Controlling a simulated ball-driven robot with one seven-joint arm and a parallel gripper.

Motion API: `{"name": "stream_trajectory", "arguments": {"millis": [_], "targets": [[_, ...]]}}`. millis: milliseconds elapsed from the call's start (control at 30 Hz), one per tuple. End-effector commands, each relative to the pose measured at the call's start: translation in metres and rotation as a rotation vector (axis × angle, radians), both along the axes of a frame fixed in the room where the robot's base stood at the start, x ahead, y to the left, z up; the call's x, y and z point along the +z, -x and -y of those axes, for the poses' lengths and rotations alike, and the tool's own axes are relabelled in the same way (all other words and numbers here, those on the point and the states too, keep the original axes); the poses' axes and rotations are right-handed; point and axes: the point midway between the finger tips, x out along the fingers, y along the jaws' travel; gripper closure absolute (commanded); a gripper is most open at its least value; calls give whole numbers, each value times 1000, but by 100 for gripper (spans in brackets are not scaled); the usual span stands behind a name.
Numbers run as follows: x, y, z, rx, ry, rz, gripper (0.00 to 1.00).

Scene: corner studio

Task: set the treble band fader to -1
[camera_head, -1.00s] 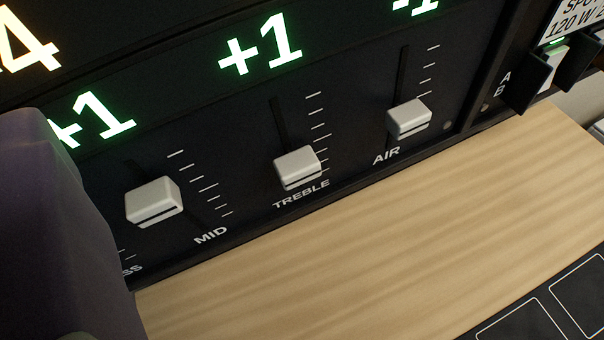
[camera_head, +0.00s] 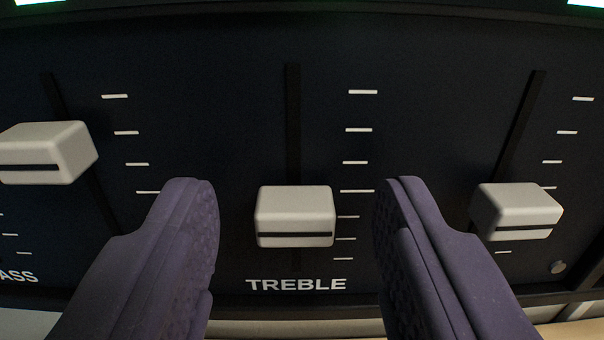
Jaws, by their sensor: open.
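The treble fader's pale, blocky cap (camera_head: 295,215) stands on a dark vertical slot, above the TREBLE label (camera_head: 296,285). Its front has a dark line. It sits in the lower half of its slot, below the middle of the tick marks (camera_head: 357,162) on its right. My gripper (camera_head: 297,188) is open, with one purple finger left of the cap and one right of it. Clear gaps show on both sides, and neither finger appears to touch it. The treble readout is out of view above.
Another cap (camera_head: 515,210) is close beyond my right finger. The dark panel (camera_head: 220,110) ends at a lower edge above a pale wooden surface (camera_head: 570,330). Only slivers of green readouts show at the top.

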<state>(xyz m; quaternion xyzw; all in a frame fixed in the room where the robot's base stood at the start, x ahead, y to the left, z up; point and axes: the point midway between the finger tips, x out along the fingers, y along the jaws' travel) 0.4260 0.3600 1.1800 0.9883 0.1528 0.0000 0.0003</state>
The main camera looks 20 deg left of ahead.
Motion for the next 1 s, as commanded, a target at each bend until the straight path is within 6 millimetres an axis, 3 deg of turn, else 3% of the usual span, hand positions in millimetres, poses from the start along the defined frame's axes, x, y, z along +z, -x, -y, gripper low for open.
{"name": "stream_trajectory", "arguments": {"millis": [267,400,500,667,833,1000], "targets": [[0,-2,-1,0,0,-1,51],[0,-2,-1,0,0,0,83],[0,-2,-1,1,0,0,100],[0,-2,-1,0,0,0,100],[-14,-2,0,0,0,0,100],[-12,-2,-1,1,0,0,100]]}}
